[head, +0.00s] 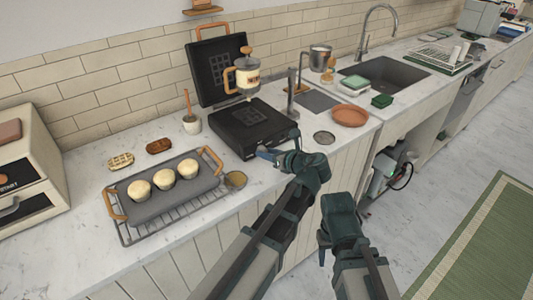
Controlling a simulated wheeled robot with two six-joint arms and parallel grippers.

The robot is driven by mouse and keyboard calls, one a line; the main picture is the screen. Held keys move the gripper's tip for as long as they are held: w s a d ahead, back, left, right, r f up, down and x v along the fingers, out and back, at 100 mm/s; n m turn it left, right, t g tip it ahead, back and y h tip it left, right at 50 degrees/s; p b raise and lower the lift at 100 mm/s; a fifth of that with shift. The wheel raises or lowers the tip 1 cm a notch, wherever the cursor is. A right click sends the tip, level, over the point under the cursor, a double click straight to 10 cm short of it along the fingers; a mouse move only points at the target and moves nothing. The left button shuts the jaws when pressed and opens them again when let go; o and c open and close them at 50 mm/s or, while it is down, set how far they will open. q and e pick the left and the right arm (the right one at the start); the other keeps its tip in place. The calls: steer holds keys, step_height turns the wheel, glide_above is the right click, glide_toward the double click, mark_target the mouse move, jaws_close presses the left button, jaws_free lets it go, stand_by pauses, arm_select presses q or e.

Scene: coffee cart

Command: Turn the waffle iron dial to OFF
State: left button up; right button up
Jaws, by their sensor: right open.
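The black waffle iron stands on the counter, its lid (207,82) raised and its base (243,121) flat. I cannot make out its dial or setting; my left gripper covers part of the base's front right corner. My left gripper (279,145) is at that corner, its fingers close to the front edge. Whether it touches anything, or how far its jaws are apart, I cannot tell. My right gripper (331,238) is open and empty, lower, in front of the counter and away from the waffle iron.
A French press (247,78) shows before the raised lid. A grey tray (150,210) with muffins lies left on a wire rack (192,204). A mortar-like cup (191,124) is left of the base. Floor ahead is open.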

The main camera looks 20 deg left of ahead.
arm_select(q)
jaws_close()
steer(key=shift+s+a+f+n+t+h, duration=0.15)
steer(key=shift+n+t+h, duration=0.35)
steer(key=shift+n, duration=0.6)
steer(key=shift+s+f+n+t+h+b, duration=0.15)
steer(key=shift+n+t+h+b, duration=0.15)
steer(key=shift+n+t+b, duration=0.75)
steer(key=n+t+b, duration=0.1)
steer(key=n, duration=0.1)
steer(key=n+t+h+b, duration=0.1)
steer(key=n, duration=0.1)
steer(key=shift+s+f, duration=0.1)
steer(key=shift+f, duration=0.05)
steer(key=shift+n+t+b, duration=0.75)
steer(key=shift+n+b, duration=0.7)
steer(key=shift+n, duration=0.3)
